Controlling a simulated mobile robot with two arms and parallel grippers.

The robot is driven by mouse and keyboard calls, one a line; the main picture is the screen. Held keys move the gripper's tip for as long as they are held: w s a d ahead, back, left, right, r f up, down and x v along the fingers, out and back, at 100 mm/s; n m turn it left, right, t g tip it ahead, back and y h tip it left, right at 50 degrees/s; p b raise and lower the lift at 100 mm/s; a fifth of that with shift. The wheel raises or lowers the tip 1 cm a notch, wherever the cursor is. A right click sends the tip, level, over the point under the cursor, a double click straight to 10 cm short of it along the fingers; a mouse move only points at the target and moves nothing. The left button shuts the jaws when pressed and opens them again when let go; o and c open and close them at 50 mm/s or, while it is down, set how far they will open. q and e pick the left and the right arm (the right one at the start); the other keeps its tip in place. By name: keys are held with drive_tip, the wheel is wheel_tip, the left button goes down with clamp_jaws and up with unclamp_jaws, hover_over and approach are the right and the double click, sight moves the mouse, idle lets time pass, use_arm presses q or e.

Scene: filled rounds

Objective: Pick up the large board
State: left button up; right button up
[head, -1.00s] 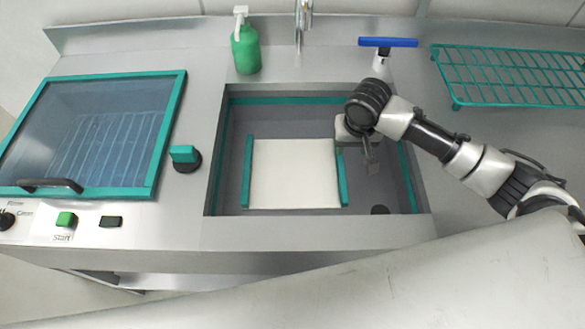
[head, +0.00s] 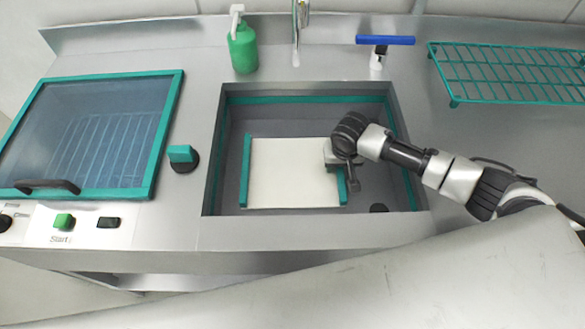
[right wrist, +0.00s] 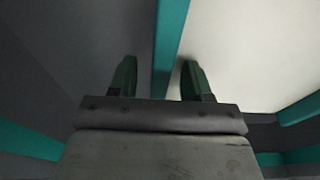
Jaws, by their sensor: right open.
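The large board (head: 292,178) is white with green strips along its left and right edges. It lies in the sink (head: 283,98). My right gripper (head: 350,180) is over the board's right edge in the head view. In the right wrist view, the two fingers of the right gripper (right wrist: 157,80) are open. The green edge strip of the board (right wrist: 172,40) runs between them, with the white face on the right and the grey sink on the left. Whether the fingers touch the board cannot be told. My left gripper is not in view.
A green soap bottle (head: 244,48) and a faucet (head: 296,25) stand behind the sink. A blue-handled tool (head: 385,41) is at the back right, near a green wire rack (head: 510,72). A green-framed lid (head: 90,130) and a green knob (head: 182,155) are at the left.

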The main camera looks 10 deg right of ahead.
clamp_jaws()
drive_tip(key=shift+r, duration=0.15)
